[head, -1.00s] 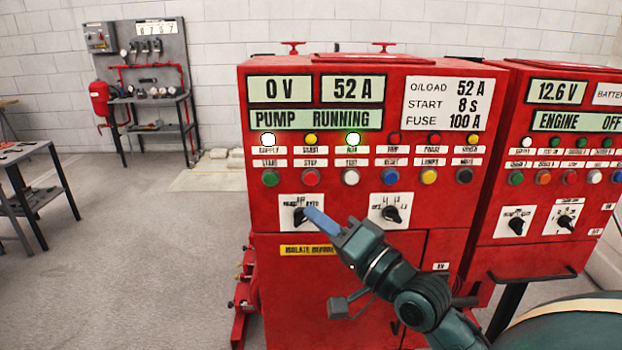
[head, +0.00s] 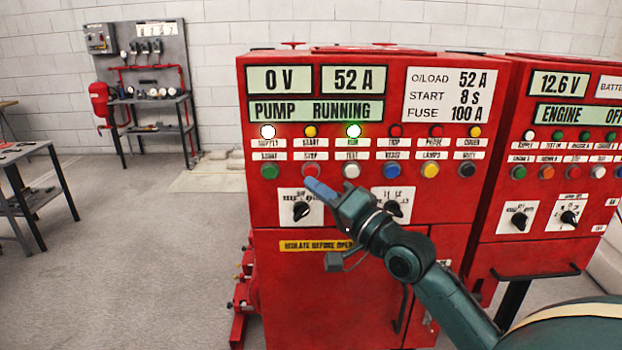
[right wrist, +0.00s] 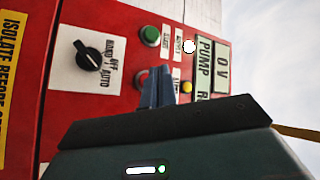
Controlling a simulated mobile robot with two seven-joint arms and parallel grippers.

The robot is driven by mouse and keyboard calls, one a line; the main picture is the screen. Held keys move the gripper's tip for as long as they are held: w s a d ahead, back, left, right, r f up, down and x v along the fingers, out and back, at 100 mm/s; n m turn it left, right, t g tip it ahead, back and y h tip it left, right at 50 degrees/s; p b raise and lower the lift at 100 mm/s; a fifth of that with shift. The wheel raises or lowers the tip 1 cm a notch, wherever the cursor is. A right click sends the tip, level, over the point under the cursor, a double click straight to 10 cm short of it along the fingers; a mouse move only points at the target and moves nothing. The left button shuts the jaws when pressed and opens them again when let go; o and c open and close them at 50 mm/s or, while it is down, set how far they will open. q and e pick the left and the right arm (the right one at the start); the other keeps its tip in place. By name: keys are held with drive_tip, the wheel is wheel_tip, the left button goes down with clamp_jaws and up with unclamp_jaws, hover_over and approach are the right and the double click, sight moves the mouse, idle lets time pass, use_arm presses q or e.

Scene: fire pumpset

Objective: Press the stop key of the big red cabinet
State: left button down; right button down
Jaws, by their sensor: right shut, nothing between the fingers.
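The big red cabinet (head: 340,270) stands ahead and its display reads PUMP RUNNING. Its red stop key (head: 310,168) is second from the left in the lower button row, under the STOP label. My right gripper (head: 312,185) is shut and empty, its blue fingers pointing up at the stop key from just below. In the head view the fingertips overlap the key's lower edge. In the right wrist view the red stop key (right wrist: 140,79) shows beside the fingers, partly hidden by them. I cannot tell whether they touch. My left gripper is not in view.
Beside the stop key are a green start key (head: 268,171) and a white test key (head: 351,170). A black selector (head: 301,210) sits below, close to the fingers. A second red cabinet (head: 545,258) stands at the right. Open floor lies to the left.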

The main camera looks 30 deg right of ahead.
drive_tip(key=shift+w+d, duration=0.5)
drive_tip(key=shift+w, duration=0.3)
drive_tip(key=shift+r, duration=0.1)
idle(1.4)
drive_tip(key=shift+w+d, duration=0.2)
drive_tip(key=shift+w, duration=0.15)
drive_tip(key=shift+w+d, duration=0.25)
drive_tip(key=shift+w, duration=0.1)
idle(0.7)
drive_tip(key=shift+s+a, duration=0.1)
drive_tip(key=shift+s+a+p, duration=0.35)
drive_tip(key=shift+s+p, duration=0.1)
drive_tip(key=shift+s, duration=0.2)
